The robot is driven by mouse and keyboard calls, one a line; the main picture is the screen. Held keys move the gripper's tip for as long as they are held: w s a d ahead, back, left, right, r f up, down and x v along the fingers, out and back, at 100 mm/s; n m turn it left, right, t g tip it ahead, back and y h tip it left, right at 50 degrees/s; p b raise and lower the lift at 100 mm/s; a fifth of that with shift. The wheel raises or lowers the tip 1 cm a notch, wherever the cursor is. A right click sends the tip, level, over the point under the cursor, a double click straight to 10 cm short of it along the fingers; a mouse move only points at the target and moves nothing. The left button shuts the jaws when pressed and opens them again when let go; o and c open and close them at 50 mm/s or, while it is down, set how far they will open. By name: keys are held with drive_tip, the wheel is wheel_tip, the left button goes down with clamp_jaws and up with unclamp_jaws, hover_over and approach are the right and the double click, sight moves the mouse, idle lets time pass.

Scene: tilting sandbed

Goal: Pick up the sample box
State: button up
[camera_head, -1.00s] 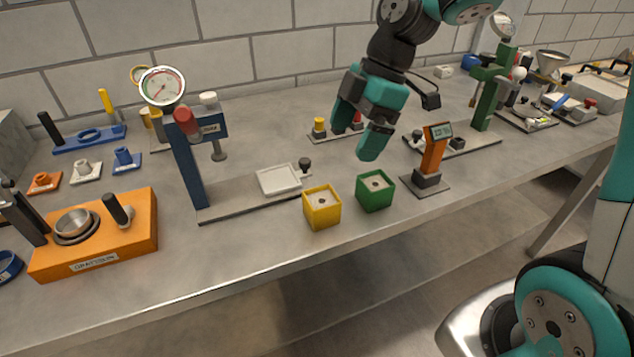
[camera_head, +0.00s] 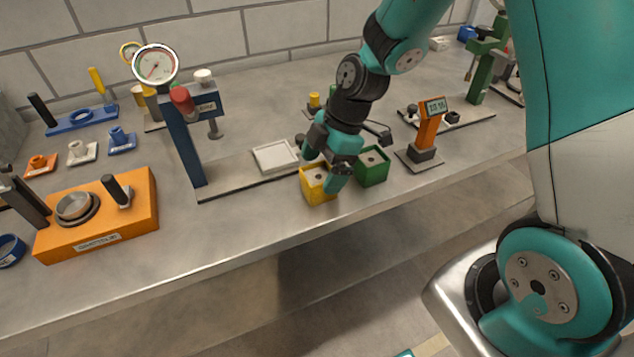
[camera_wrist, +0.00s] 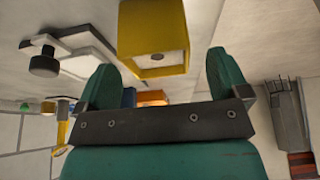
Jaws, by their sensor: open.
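A yellow sample box (camera_head: 314,192) with a dark hole in its light top sits near the front edge of the bench. A green box (camera_head: 373,172) of the same kind stands just to its right. My gripper (camera_head: 324,171) is open and empty, close above the yellow box, with its fingers partly covering the box in the head view. In the wrist view, the yellow box (camera_wrist: 153,38) lies ahead of my gripper (camera_wrist: 162,68), roughly between the two teal fingers and beyond their tips. I cannot tell whether a finger touches it.
A blue press with a gauge (camera_head: 186,140) and a white tray (camera_head: 275,157) on its base stand left. An orange display stand (camera_head: 428,130) is right of the green box. An orange block with a bowl (camera_head: 140,215) is far left. Bare bench lies in front.

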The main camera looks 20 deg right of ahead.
sight(315, 180)
drive_tip(key=shift+p+x, duration=0.3)
drive_tip(key=shift+x, duration=1.65)
drive_tip(key=shift+w+d, duration=0.1)
drive_tip(key=c, duration=1.1)
drive_tip(key=shift+r, duration=0.1)
drive_tip(key=shift+c, duration=0.2)
